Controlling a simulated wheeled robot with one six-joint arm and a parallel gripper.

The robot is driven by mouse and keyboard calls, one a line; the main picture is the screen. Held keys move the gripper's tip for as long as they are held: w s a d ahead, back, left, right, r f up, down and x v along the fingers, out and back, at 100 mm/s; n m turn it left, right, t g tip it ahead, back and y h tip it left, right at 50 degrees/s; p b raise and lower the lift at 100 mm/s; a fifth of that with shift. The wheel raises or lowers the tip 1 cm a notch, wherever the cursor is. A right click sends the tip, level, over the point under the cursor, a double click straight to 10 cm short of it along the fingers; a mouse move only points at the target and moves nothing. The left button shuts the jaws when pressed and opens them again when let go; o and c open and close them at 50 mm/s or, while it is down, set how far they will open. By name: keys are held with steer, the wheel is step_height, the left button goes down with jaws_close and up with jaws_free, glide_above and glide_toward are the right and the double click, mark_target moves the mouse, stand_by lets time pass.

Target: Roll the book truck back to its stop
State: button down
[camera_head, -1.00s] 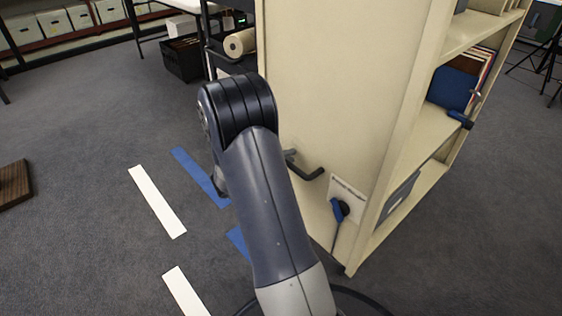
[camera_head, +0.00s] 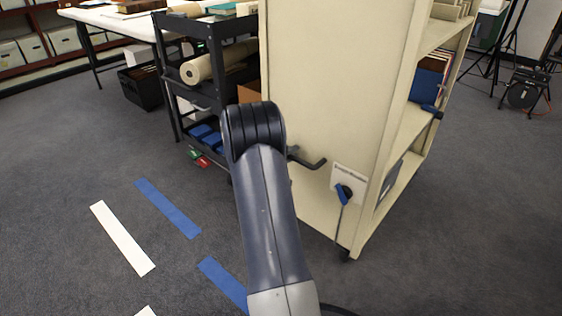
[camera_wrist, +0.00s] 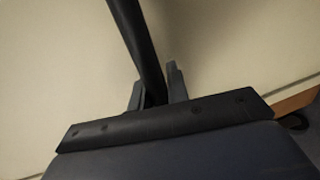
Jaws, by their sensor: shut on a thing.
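The cream book truck (camera_head: 340,60) stands upright on casters at centre right in the head view, its end panel facing me. A black bent handle (camera_head: 312,164) sticks out from this panel. Beside it is a white label plate with a blue lever (camera_head: 343,193). My gripper (camera_wrist: 156,86) is shut on a black bar (camera_wrist: 133,35) in front of the cream panel (camera_wrist: 230,45) in the wrist view. In the head view my arm hides the jaws and part of the handle. I cannot make out a stop.
A black cart (camera_head: 205,85) with paper rolls stands close behind, left of the truck. White tape (camera_head: 122,238) and blue tape (camera_head: 167,208) mark the floor at left. A black crate (camera_head: 143,85) sits under the table. A tripod (camera_head: 508,45) stands at back right.

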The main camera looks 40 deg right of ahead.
steer(key=d, duration=0.4)
steer(key=shift+w+d+r, duration=0.15)
steer(key=shift+w+d, duration=0.05)
steer(key=shift+d, duration=0.15)
steer(key=c, duration=1.6)
jaws_free()
steer(key=shift+d, duration=0.15)
steer(key=shift+c, duration=0.2)
steer(key=p, duration=0.3)
glide_toward(301, 146)
steer(key=shift+w+d+f, duration=0.1)
steer(key=shift+w+f, duration=0.4)
steer(key=shift+f, duration=0.15)
